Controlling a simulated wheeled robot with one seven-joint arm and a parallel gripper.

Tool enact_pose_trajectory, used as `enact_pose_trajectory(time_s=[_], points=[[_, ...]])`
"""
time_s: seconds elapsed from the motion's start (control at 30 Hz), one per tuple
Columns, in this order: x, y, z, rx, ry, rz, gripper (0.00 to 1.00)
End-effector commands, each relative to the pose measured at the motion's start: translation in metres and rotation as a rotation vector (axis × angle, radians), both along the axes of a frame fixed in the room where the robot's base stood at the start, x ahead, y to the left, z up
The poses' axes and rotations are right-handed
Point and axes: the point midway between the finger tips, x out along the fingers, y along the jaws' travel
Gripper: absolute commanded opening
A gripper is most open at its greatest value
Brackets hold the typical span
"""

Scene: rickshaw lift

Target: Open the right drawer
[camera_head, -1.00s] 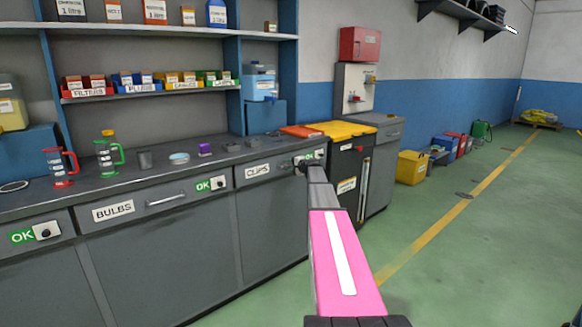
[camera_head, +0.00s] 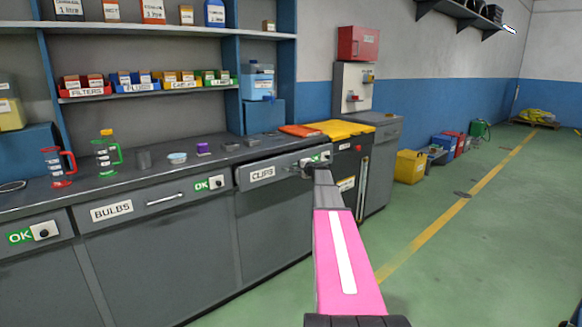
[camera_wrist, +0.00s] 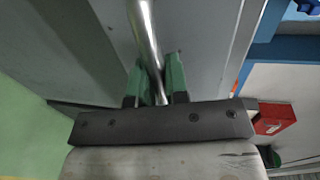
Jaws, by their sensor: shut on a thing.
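The right drawer (camera_head: 281,172) is the grey one labelled CLIPS, at the right end of the bench. It stands a little out from the cabinet front, with a dark gap along its top edge. My gripper (camera_head: 306,166) is at the right part of this drawer's front, at its handle. In the wrist view my gripper (camera_wrist: 154,88) has its green fingers on both sides of the metal bar handle (camera_wrist: 146,35) and is shut on it. The handle is mostly hidden behind my gripper in the head view.
The BULBS drawer (camera_head: 150,204) to the left is closed. Jugs and small parts stand on the worktop (camera_head: 120,180). A dark bin with a yellow lid (camera_head: 340,129) stands just right of the drawer. Green floor (camera_head: 460,260) is clear on the right.

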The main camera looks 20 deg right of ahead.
Motion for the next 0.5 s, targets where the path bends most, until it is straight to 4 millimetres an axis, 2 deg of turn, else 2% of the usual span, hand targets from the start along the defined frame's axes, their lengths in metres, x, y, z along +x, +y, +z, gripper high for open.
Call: enact_pose_trajectory(time_s=[0.03, 0.2, 0.5], points=[[-0.022, -0.005, 0.000, 0.000, 0.000, -0.002, 0.00], [-0.071, -0.023, 0.000, 0.000, 0.001, -0.003, 0.00], [-0.141, -0.049, 0.000, 0.000, 0.001, -0.002, 0.00]])
